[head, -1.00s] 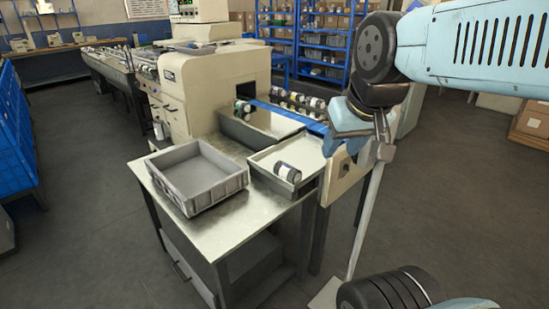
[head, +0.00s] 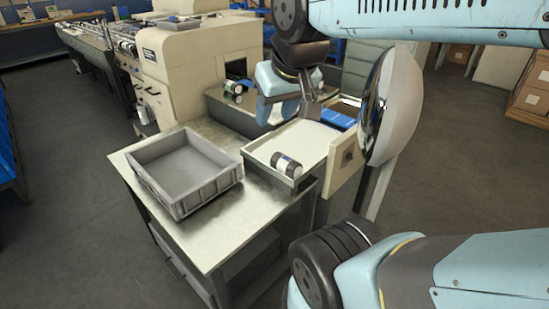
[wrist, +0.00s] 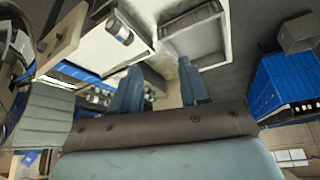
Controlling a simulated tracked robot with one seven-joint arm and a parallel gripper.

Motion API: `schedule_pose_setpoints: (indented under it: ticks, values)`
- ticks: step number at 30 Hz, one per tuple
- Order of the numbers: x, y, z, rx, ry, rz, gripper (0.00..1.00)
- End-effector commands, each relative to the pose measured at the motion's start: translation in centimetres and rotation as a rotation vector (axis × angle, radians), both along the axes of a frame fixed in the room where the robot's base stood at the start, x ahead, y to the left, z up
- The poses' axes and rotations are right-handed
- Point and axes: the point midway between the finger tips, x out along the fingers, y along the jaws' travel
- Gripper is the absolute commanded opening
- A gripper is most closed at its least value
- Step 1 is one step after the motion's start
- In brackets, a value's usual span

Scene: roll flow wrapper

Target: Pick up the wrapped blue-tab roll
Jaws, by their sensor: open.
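A dark roll with a pale label (head: 287,165) lies on its side in the shallow light tray (head: 315,142) at the right end of the metal table. It also shows in the wrist view (wrist: 119,30), above and left of my fingers; I cannot make out its tab colour. My gripper (head: 291,108) is open and empty, above and beyond the tray, near the deeper metal bin. In the wrist view both fingers (wrist: 160,85) stand apart with nothing between them.
An empty grey crate (head: 158,181) stands on the metal table (head: 212,229) left of the tray. The cream wrapping machine (head: 188,62) rises behind it. A beige panel (head: 343,160) and a shiny rounded object (head: 393,105) are right of the tray. Open floor lies at the front left.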

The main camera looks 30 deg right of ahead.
Motion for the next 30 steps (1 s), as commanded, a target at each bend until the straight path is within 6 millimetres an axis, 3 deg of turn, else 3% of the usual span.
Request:
schedule_pose_setpoints:
  ticks: [7, 15, 23, 30]
  values:
    - [1.9, 0.0, -0.2, -0.041, 0.037, 0.000, 0.69]
    - [7.8, -1.6, -2.0, -0.144, 0.153, 0.034, 0.94]
    - [13.6, -4.6, -5.2, -0.199, 0.270, 0.095, 0.94]
    - [18.3, -8.0, -9.5, -0.204, 0.368, 0.166, 0.94]
